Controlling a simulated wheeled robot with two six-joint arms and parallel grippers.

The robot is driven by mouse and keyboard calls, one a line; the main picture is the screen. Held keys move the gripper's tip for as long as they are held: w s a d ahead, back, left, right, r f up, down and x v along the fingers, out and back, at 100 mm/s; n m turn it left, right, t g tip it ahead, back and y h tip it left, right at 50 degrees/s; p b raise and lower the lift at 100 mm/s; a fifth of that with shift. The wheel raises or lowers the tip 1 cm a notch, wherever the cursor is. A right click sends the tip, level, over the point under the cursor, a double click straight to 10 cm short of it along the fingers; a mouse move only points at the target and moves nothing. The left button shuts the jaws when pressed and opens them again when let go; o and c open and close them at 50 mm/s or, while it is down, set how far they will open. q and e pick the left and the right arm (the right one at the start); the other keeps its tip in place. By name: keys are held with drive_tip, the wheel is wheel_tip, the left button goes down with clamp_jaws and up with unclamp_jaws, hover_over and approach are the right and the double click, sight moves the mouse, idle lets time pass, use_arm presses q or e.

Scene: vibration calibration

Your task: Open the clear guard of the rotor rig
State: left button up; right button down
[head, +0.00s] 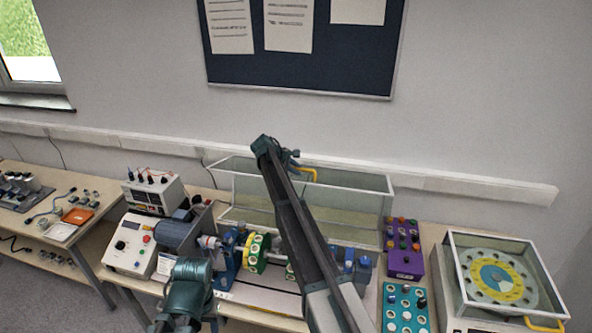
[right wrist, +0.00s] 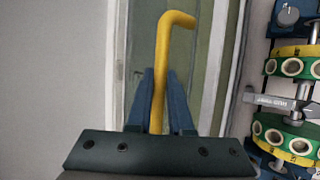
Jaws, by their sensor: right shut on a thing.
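The clear guard (head: 345,205) of the rotor rig stands raised, swung up behind the rotor, with its yellow handle (head: 309,174) near its top edge. My right gripper (head: 293,160) is at this handle. In the right wrist view, the blue fingers of the right gripper (right wrist: 161,98) are shut on the yellow handle (right wrist: 164,55), one on each side. The rotor's green and yellow discs (head: 257,252) lie uncovered below the guard, partly behind my right arm. My left gripper (head: 188,288) is low in front of the rig; its fingers cannot be made out.
A grey motor (head: 180,233) and a white control box (head: 130,244) stand left of the rotor. A purple knob box (head: 405,262) and a teal one (head: 404,308) stand right. A second clear-lidded device (head: 450,262) is at the far right. A wall is close behind.

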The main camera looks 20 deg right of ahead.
drive_tip(key=c, duration=0.8)
unclamp_jaws()
drive_tip(key=shift+c, duration=0.2)
drive_tip(key=p+v, duration=0.4)
drive_tip(key=v, duration=0.1)
drive_tip(key=shift+d+r, duration=0.15)
drive_tip(key=s+a, duration=0.4)
drive_tip(key=a, duration=0.7)
drive_tip(key=shift+s+a, duration=0.2)
drive_tip(key=shift+s, duration=0.1)
